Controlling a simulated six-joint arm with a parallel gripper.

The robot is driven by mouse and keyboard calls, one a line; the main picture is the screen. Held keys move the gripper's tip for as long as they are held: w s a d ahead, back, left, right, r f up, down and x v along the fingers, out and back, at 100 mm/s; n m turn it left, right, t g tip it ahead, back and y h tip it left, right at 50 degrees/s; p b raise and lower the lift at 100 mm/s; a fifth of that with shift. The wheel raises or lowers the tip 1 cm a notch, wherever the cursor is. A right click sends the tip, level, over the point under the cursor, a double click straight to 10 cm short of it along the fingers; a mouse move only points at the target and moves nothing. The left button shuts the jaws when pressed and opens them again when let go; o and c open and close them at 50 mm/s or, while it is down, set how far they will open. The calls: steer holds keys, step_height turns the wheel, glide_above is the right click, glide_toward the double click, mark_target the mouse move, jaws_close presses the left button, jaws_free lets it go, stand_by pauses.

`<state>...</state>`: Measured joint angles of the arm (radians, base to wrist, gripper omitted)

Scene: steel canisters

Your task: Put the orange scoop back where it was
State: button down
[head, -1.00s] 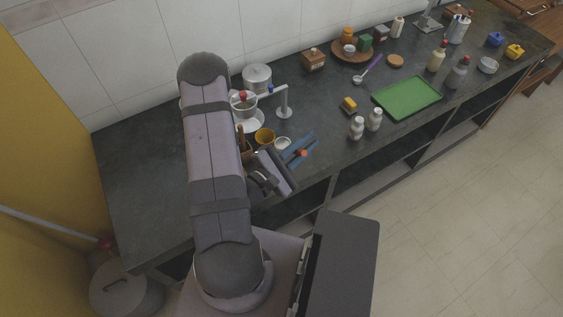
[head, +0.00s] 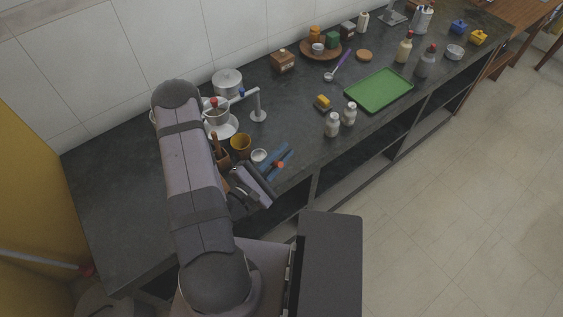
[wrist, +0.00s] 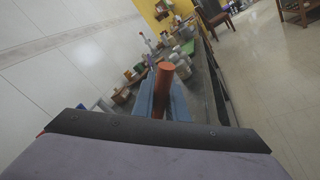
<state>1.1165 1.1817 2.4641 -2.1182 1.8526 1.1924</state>
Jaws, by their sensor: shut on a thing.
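The orange scoop (head: 281,165) is held at my gripper (head: 275,161), near the counter's front edge in the head view. Only a small orange part of it shows there. In the wrist view its orange handle (wrist: 164,82) stands up between the two blue fingers of my gripper (wrist: 163,98), which are shut on it. The scoop's bowl is not clearly visible. I cannot tell whether it touches the counter.
Clear counter lies between gripper and shakers.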

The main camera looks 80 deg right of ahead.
steer(key=shift+f, duration=0.1)
steer(key=shift+f, duration=2)
steer(key=shift+f, duration=0.1)
steer(key=shift+f, duration=0.15)
steer(key=c, duration=1.8)
jaws_free()
steer(key=shift+o, duration=0.2)
